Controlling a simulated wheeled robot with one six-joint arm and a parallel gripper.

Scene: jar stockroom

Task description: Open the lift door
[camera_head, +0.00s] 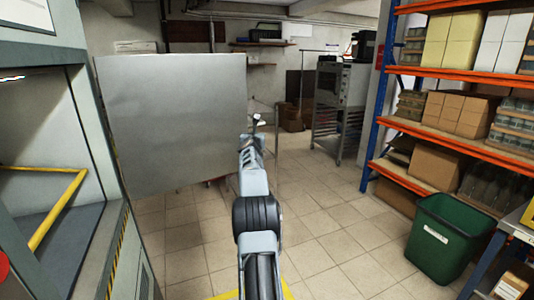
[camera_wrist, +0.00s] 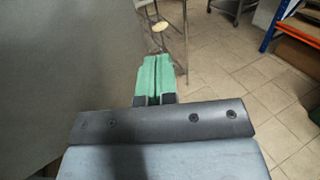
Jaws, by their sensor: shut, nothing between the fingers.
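The lift door (camera_head: 172,120) is a plain grey metal panel. It stands swung out from the front of the lift (camera_head: 112,225), and the lift's opening shows at the left. My gripper (camera_head: 257,122) is just right of the door's free edge in the head view. In the wrist view the green fingers of my gripper (camera_wrist: 157,72) are together and hold nothing. The door (camera_wrist: 65,75) fills the left of that view, close beside the fingers; I cannot tell whether they touch it. No handle shows on the visible face.
Inside the lift is a yellow rail (camera_head: 58,208). An orange and blue shelf rack (camera_head: 400,122) with boxes and jars stands at the right, with a green bin (camera_head: 450,238) before it. A grey oven on a stand (camera_head: 340,105) is farther back. Tiled floor between is clear.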

